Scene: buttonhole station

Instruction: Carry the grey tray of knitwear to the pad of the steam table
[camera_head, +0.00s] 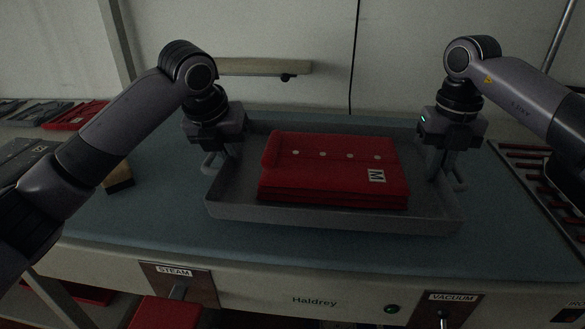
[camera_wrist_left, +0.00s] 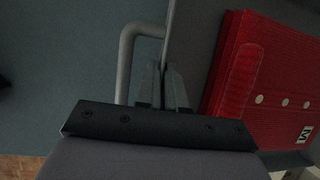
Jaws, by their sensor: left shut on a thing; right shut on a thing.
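The grey tray (camera_head: 330,216) is on or just above the blue-grey pad (camera_head: 140,225) of the steam table; I cannot tell whether it touches. Folded red knitwear (camera_head: 335,170) with a row of pale buttons and an "M" label lies in it. My left gripper (camera_head: 221,160) is shut on the tray's left side, by its handle; the left wrist view shows its fingers (camera_wrist_left: 166,85) on the tray wall beside the bar handle (camera_wrist_left: 125,60). My right gripper (camera_head: 440,168) is shut on the tray's right side, by the other handle (camera_head: 459,178).
A brown block (camera_head: 119,177) lies on the pad at left. A rack with red bars (camera_head: 545,178) stands at right. Folded garments (camera_head: 70,115) lie at back left. The front panel carries STEAM (camera_head: 175,272) and VACUUM (camera_head: 452,297) labels. Pad shows clear around the tray's front.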

